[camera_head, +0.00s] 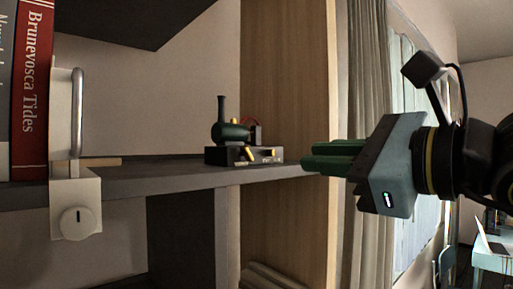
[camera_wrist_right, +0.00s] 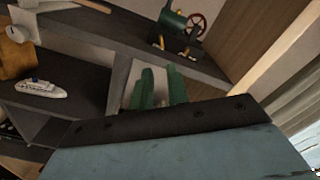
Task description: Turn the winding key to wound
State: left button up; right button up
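A toy steam engine with a green boiler (camera_head: 231,132) and a black chimney stands on a black base (camera_head: 228,156) on the grey shelf. Small yellow parts (camera_head: 250,153) are on the front of the base; one looks like the winding key, but it is too small to read its setting. The engine also shows in the wrist view (camera_wrist_right: 173,24), with a red wheel and yellow parts (camera_wrist_right: 158,44) on its near side. My right gripper (camera_head: 308,157) is to the right of the engine, apart from it. Its green fingers (camera_wrist_right: 162,80) are apart with nothing between them. My left gripper is out of view.
The shelf (camera_head: 150,178) has a free front edge left of the engine. A wooden side panel (camera_head: 285,80) stands behind and right of it. Books (camera_head: 33,90) and a white fixture with a knob (camera_head: 76,220) are at the left. A toy ship (camera_wrist_right: 41,88) sits on a lower shelf.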

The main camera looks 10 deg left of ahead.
aim_at(249, 152)
jog(key=p+x, duration=0.5)
jog(key=x, duration=0.8)
jog(key=shift+d+r, duration=0.1)
jog(key=shift+r, duration=0.05)
jog(key=shift+w+p, duration=0.15)
jog(key=shift+p, duration=0.15)
grip_shut()
